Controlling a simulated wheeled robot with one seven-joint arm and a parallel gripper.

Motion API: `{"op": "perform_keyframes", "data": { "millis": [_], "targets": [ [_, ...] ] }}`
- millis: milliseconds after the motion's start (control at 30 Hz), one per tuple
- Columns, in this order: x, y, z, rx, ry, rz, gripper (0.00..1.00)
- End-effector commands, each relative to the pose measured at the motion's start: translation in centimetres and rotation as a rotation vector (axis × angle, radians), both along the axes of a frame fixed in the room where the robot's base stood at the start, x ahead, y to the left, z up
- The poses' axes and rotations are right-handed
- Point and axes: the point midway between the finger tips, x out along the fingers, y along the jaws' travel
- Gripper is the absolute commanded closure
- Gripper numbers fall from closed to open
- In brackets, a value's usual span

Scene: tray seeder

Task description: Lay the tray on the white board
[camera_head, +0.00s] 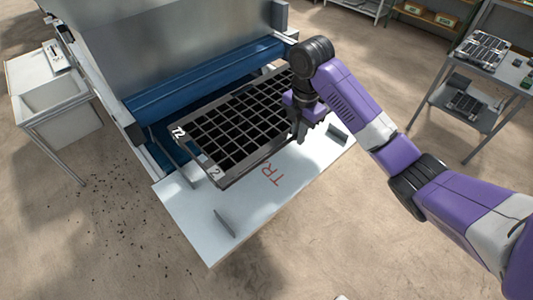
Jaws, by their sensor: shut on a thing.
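The black tray (225,182) is a grid of many square cells with white marks at its left end. It lies flat or nearly so, partly over the white board (190,205) and partly over the blue machine opening. My gripper (304,132) is at the tray's right long edge, towards its far end, and is shut on it. I cannot tell whether the tray's underside touches the board. The board carries red letters near the tray's front edge; part of the board is hidden under the tray.
Two small grey blocks stand on the board, one at the front (224,223) and one at the right (337,133). The blue machine beam (200,77) runs behind the tray. A grey shelf cart (470,105) stands at right, a white table (50,90) at left.

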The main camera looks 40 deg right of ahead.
Motion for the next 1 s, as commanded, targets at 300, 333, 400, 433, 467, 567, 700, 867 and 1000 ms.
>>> {"op": "perform_keyframes", "data": {
  "millis": [300, 333, 400, 433, 467, 567, 700, 867, 1000],
  "targets": [
    [0.2, 0.4, -3.6, 0.005, -0.004, 0.003, 1.00],
    [0.3, 0.4, -3.9, 0.005, -0.005, 0.001, 1.00],
    [0.2, 0.4, -4.6, 0.005, -0.004, 0.002, 1.00],
    [0.2, 0.3, -4.9, 0.005, -0.003, 0.002, 1.00],
    [0.1, 0.4, -5.2, 0.005, -0.002, 0.001, 1.00],
    [-0.1, 0.1, -7.2, 0.002, 0.004, 0.001, 1.00],
    [-0.1, 0.1, -9.5, 0.001, 0.003, 0.000, 1.00],
    [-0.2, 0.1, -12.5, 0.003, 0.007, -0.001, 1.00],
    [-0.2, 0.1, -14.6, 0.002, 0.005, -0.001, 1.00]
  ]
}}
